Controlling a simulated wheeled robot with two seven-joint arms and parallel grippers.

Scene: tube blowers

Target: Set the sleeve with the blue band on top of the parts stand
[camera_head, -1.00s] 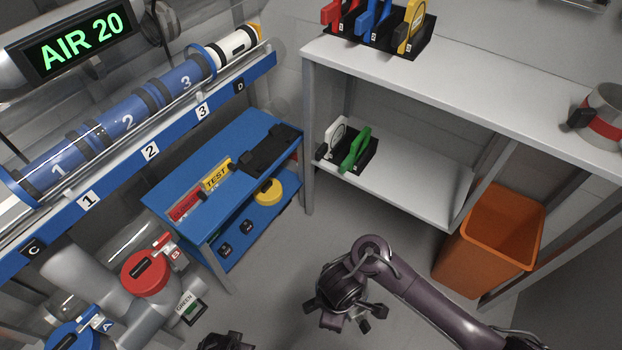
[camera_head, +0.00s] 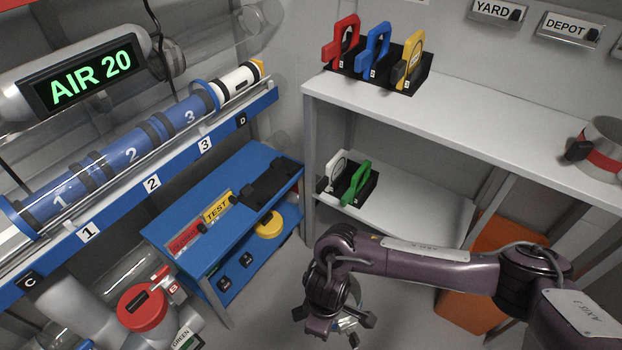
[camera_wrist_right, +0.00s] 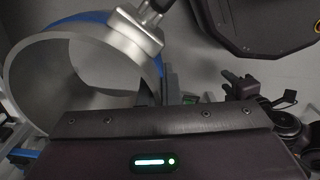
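The sleeve with the blue band shows large in the right wrist view as a hollow grey ring (camera_wrist_right: 88,45), with blue along its outer edge. In the head view my right gripper (camera_head: 335,318) hangs at the lower centre, over the floor. The grey sleeve there is mostly hidden under the hand. I cannot tell for sure which thing is the parts stand. My left gripper is not in view in the head picture.
A red-banded sleeve (camera_head: 602,148) stands on the white shelf unit (camera_head: 480,105) at right. Coloured tools (camera_head: 376,50) stand in a rack on its top. A blue table (camera_head: 180,205) is left of my right arm.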

